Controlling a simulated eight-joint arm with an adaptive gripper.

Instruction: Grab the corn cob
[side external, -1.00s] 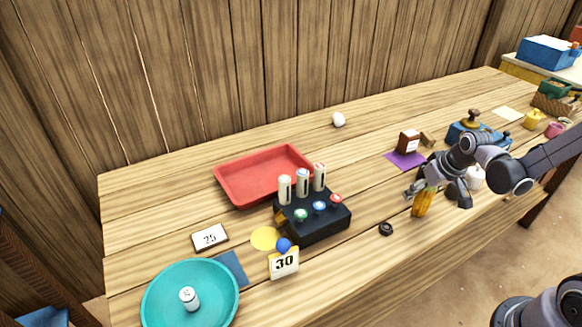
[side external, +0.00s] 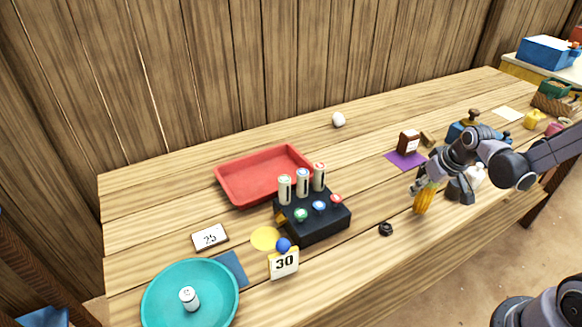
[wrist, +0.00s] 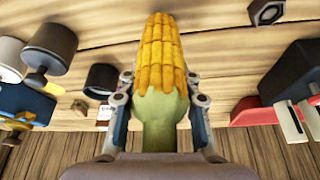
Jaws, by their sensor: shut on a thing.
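The corn cob (side external: 424,200) is yellow with a green stalk end. In the side external view it hangs tilted from my gripper (side external: 421,186) near the front edge of the table. In the wrist view the corn cob (wrist: 161,60) points away from the palm, and my gripper (wrist: 158,108) has a finger on each side of its green end. The fingers are shut on that end. Whether the cob's lower tip touches the table is hard to tell.
A small black knob (side external: 386,229) lies left of the cob. The black box with buttons (side external: 318,225), red tray (side external: 235,193) and teal bowl (side external: 160,316) stand farther left. A brown jar (side external: 408,142) sits on a purple mat (side external: 400,163) behind. Bare wood lies between.

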